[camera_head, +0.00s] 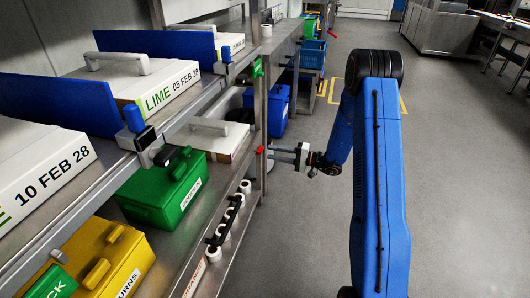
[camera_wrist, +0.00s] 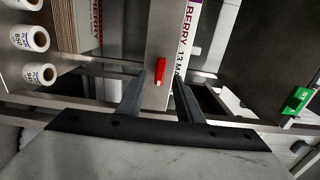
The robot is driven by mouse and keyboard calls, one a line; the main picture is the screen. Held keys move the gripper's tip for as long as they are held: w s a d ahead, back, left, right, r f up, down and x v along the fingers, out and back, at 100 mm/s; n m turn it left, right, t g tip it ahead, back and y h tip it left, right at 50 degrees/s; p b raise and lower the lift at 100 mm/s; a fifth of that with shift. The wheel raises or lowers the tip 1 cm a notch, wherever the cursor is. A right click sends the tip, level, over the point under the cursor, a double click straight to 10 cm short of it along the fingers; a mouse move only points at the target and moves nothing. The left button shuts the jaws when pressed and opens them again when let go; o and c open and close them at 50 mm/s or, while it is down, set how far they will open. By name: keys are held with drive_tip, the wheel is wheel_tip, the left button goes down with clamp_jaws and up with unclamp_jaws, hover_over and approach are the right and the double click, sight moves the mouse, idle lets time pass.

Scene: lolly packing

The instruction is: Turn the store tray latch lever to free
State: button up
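A small red lever (camera_head: 261,150) is on the metal upright post at the shelf's front edge. In the wrist view the red lever (camera_wrist: 161,68) shows against the grey post (camera_wrist: 158,93), ahead of my fingertips and roughly between them. A green lever (camera_head: 258,68) sits higher on the post; a green piece with white marking (camera_wrist: 297,100) shows at the right of the wrist view. My gripper (camera_head: 285,155) is just right of the red lever and points left at the post. Its two fingers (camera_wrist: 160,83) are apart and empty. I cannot tell whether they touch anything.
Shelves hold white LIME cartons (camera_head: 165,92), a green box (camera_head: 165,190) and a yellow box (camera_head: 115,262). White rolls (camera_head: 213,252) line the lower shelf edge. A blue bin (camera_head: 270,108) stands behind the post. The floor (camera_head: 300,235) to the right is clear.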

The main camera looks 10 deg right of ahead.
sight(260, 150)
drive_tip(key=shift+x, duration=2.25)
clamp_jaws()
